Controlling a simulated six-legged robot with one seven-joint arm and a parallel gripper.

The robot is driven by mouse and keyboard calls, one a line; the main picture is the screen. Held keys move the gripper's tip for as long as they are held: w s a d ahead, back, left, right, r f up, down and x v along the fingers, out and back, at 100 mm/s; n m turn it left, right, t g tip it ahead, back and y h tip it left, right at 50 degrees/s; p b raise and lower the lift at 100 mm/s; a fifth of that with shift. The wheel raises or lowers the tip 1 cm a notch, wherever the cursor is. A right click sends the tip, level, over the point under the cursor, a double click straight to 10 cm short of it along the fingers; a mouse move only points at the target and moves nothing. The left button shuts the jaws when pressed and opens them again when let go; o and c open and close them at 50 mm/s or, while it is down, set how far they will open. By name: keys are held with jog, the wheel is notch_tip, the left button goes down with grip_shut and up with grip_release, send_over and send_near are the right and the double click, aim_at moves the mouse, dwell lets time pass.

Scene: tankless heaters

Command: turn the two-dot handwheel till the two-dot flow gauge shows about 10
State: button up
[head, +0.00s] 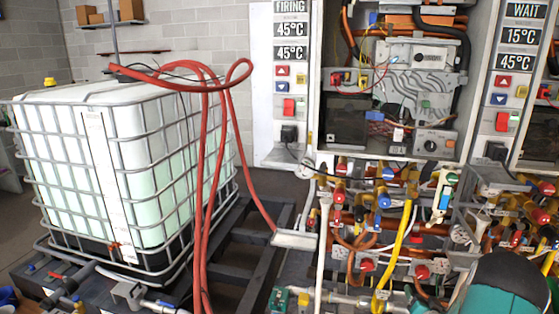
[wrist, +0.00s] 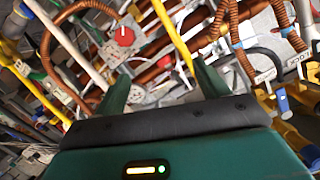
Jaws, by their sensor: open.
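In the wrist view my gripper (wrist: 162,78) is open, with its two green fingers apart and nothing seen between them. A red round handwheel (wrist: 124,36) on a pale plate lies beyond the left finger, apart from it. I cannot make out dots on it. In the head view several red knobs or handwheels show on the pipework, among them one at lower middle (head: 366,265) and one to its right (head: 422,272). I cannot tell which is the two-dot one. A round pale dial (head: 307,166) sits at the cabinet's lower left; its marks and reading are too small to see.
Copper pipes (wrist: 155,75), a yellow hose (head: 395,255) and white tubes crowd the space around my gripper. The open heater cabinet (head: 400,85) stands above the pipework. A caged white tank (head: 110,165) and looping red hoses (head: 205,180) are at left.

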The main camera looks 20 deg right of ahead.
jog(key=w+a+r+n+g+y, duration=0.1)
jog(key=w+a+r+n, duration=0.15)
jog(key=a+r, duration=0.4)
jog(key=w+a+r+n+g, duration=0.1)
jog(key=w+a+r, duration=0.35)
jog(key=r, duration=0.35)
jog(key=s+a+r+n+g+y, duration=0.1)
jog(key=s+a+r, duration=0.1)
jog(key=a+r, duration=0.35)
jog(key=s+a+r+n+g+y, duration=0.1)
jog(key=s+a+r, duration=0.15)
jog(key=a, duration=0.55)
jog(key=s+a+r+n+g+y, duration=0.2)
jog(key=s+a+r, duration=0.1)
jog(key=s+a, duration=0.8)
jog(key=s+a+r+n+g+y, duration=0.2)
jog(key=s+a+r, duration=0.2)
jog(key=s+a, duration=0.7)
jog(key=shift+a+r, duration=0.15)
jog(key=shift+a, duration=0.55)
jog(key=shift+d, duration=0.15)
